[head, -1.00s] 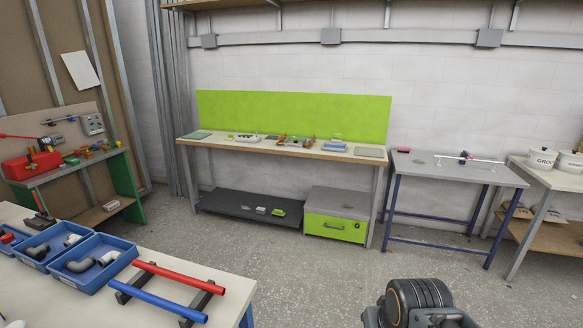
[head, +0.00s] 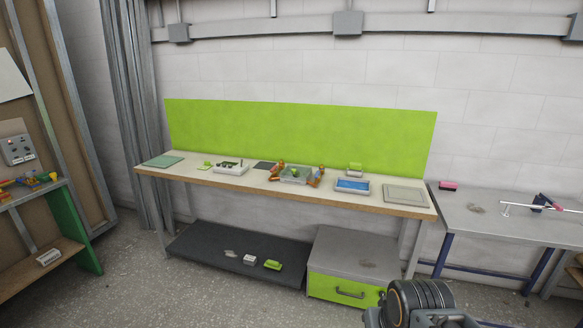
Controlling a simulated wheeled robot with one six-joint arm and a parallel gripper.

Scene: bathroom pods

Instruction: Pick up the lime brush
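On the dark lower shelf under the workbench lies a small lime block-shaped item (head: 272,264), which looks like the lime brush, though it is too small to be sure. A similar white-grey item (head: 249,260) lies just left of it. Other small lime items lie on the bench top: one at the left (head: 205,165) and one near the back right (head: 355,168). I cannot tell whether either is a brush. Part of my arm shows at the bottom right, well apart from the shelf. My gripper's fingers are not visible.
The workbench (head: 225,180) has a lime back panel (head: 300,140) and holds a blue tray (head: 352,186) and other items. A grey cabinet with a lime drawer (head: 343,290) stands right of the shelf (head: 205,245). Floor in front is clear. A blue-legged table (head: 495,222) stands at right.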

